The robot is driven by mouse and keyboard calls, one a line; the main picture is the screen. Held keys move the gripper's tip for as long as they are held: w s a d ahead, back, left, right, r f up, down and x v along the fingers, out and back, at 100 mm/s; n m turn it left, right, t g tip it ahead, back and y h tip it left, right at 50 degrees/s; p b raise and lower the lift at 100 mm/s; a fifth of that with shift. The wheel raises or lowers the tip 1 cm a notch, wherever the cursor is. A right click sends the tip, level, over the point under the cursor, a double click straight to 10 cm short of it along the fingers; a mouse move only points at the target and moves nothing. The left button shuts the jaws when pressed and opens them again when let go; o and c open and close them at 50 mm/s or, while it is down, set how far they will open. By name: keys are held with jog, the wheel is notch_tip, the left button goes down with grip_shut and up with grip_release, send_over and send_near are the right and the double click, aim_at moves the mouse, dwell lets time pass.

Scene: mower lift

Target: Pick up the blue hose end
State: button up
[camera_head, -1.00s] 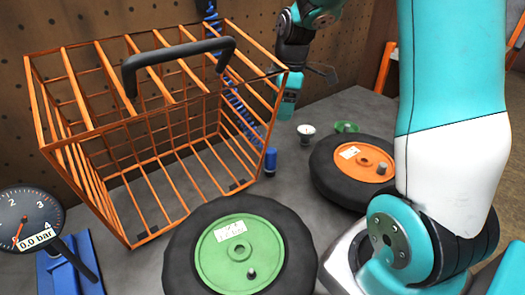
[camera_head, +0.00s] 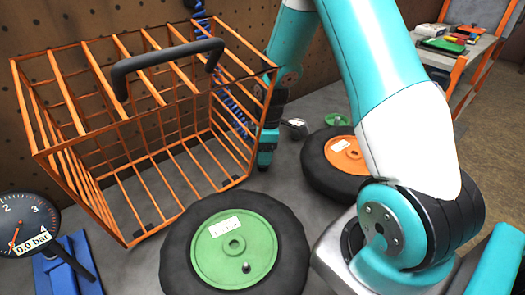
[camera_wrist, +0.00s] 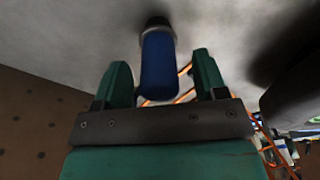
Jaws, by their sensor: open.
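The blue hose end (camera_wrist: 158,62) shows in the wrist view as a short blue cylinder with a pale collar and a dark tip. My gripper (camera_wrist: 160,78) is open, with one green finger on each side of the hose end and a visible gap on both sides. In the head view my gripper (camera_head: 266,158) points down to the grey table beside the right side of the orange cage, and the hose end is hidden there behind it. The coiled blue hose (camera_head: 236,112) hangs behind the cage bars.
The orange wire cage (camera_head: 128,171) with a black handle stands close left of my gripper. A green-hubbed wheel (camera_head: 284,245) lies in front, and an orange-hubbed wheel (camera_head: 312,165) lies to the right. A pressure gauge (camera_head: 22,222) on a blue base is at the left.

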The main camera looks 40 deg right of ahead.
jog(key=shift+w+f, duration=0.1)
jog(key=shift+f, duration=0.85)
jog(key=shift+c, duration=0.4)
jog(key=c, duration=1)
jog(key=shift+r, duration=0.1)
